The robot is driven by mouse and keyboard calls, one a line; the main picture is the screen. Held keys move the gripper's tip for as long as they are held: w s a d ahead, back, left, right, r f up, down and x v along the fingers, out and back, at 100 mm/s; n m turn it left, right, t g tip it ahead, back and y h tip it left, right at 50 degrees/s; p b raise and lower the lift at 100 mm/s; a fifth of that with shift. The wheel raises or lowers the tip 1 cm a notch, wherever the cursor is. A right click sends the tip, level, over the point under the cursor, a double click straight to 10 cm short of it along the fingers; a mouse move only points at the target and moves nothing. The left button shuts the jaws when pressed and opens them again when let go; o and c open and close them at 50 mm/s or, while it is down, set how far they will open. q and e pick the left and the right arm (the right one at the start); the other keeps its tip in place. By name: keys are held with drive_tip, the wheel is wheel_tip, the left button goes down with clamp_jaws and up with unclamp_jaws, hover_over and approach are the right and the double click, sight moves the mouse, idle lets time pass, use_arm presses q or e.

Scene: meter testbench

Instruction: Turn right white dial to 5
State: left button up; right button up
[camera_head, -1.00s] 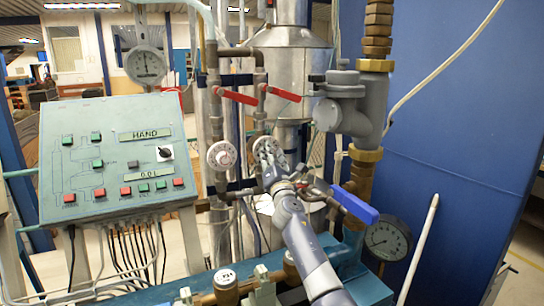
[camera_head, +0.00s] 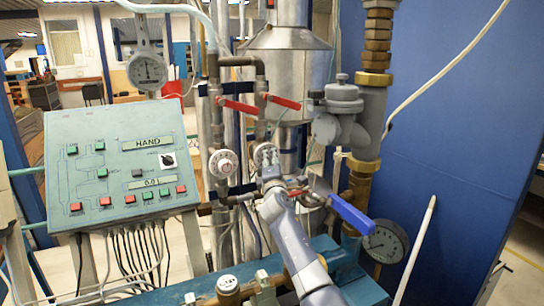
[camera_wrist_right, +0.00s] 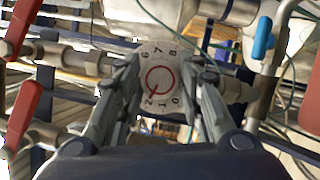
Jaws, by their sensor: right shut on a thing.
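The right white dial (camera_wrist_right: 158,82) shows in the wrist view as a pale face with black digits and a red ring. A red mark on the ring's lower left points near the 2. My right gripper (camera_head: 267,157) is at this dial in the head view and largely hides it. In the wrist view its two fingers are shut on the dial from both sides. The left white dial (camera_head: 222,163) stands free beside it, to the left. My left gripper is not in view.
Red lever handles (camera_head: 238,107) sit above the dials. A blue lever (camera_head: 352,215) and a pressure gauge (camera_head: 385,241) are to the right of my right arm. A green control panel (camera_head: 118,165) stands at the left, and brass valves lie below.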

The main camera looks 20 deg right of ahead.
drive_tip(key=m+g+y+p, duration=0.1)
drive_tip(key=m+p, duration=0.2)
drive_tip(key=m, duration=0.1)
drive_tip(key=m+g+y+p, duration=0.1)
drive_tip(key=m+y+p, duration=0.1)
drive_tip(key=m, duration=0.3)
drive_tip(key=m+g+y+p, duration=0.2)
drive_tip(key=m+p, duration=0.2)
drive_tip(key=shift+d+m+p, duration=0.1)
drive_tip(key=shift+m+p, duration=0.2)
drive_tip(key=shift+p, duration=0.1)
idle(0.5)
drive_tip(key=o, duration=1.1)
drive_tip(key=shift+r, duration=0.1)
drive_tip(key=shift+c, duration=0.2)
drive_tip(key=v, duration=1.2)
